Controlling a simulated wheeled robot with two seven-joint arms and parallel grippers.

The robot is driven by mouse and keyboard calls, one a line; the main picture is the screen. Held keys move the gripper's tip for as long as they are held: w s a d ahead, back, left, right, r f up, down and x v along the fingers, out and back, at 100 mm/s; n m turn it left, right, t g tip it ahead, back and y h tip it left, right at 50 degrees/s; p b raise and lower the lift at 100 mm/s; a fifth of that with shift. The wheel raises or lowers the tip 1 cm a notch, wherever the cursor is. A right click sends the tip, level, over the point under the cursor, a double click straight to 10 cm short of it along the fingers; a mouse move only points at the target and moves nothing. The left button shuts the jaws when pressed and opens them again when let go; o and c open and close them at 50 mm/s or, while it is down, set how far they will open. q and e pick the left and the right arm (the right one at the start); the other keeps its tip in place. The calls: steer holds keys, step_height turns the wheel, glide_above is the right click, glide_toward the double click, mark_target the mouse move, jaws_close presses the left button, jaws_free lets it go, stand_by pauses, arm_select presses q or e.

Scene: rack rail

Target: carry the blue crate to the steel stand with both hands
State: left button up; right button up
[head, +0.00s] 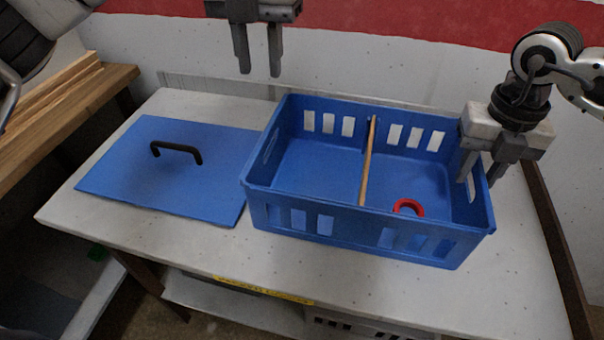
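The blue crate (350,230) stands upright and open on a pale speckled table. Inside it are a thin wooden divider (367,165) and a red curved piece (409,206). My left gripper (259,74) is open and empty, fingers pointing down, behind and above the crate's back left corner, apart from it. My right gripper (481,172) is at the crate's right wall, one finger inside and one outside. Its fingers look spread, with a gap around the wall; contact is unclear. I cannot identify a separate steel stand in this view.
A blue lid (130,180) with a black handle (176,151) lies left of the crate. The pale table (400,290) has free room in front. A wooden bench (60,105) stands at the far left. A wall with a red band (380,25) is behind.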

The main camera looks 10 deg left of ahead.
step_height(320, 180, up, 12)
stand_by(0.5)
stand_by(0.3)
